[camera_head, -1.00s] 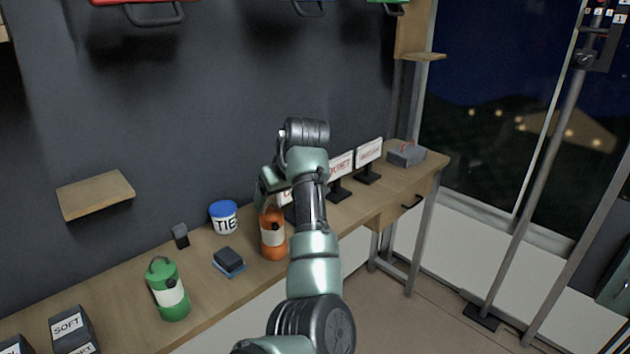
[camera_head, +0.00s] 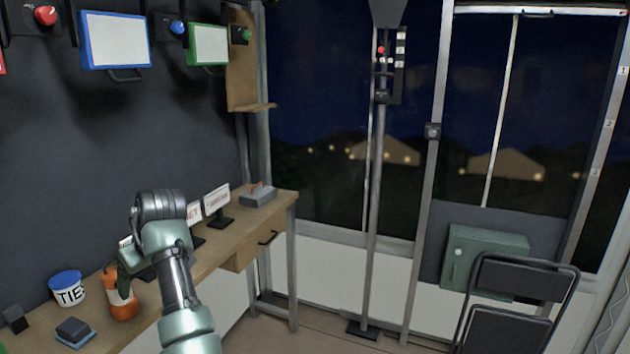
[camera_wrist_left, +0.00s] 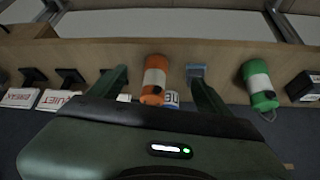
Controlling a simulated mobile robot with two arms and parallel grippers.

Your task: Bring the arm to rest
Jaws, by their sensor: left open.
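My left arm comes in from the bottom in the head view and reaches over the desk (camera_head: 215,252). My left gripper (camera_head: 124,262) is open and partly hidden behind my own wrist. The wrist view shows its two spread fingers (camera_wrist_left: 160,82), with nothing clamped in them. An orange canister with a white band (camera_head: 121,296) stands on the desk right by the gripper. In the wrist view the canister (camera_wrist_left: 154,78) appears between the fingers, but I cannot tell how far beyond them it is. My right gripper is in neither view.
A white TIE tub with blue lid (camera_head: 68,289) and a dark block on a blue pad (camera_head: 74,331) stand nearby. Small signs (camera_head: 216,199) and a grey box (camera_head: 258,195) stand farther along. A green canister (camera_wrist_left: 259,84) shows in the wrist view. A pole (camera_head: 375,200) and folding chair (camera_head: 510,300) are right.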

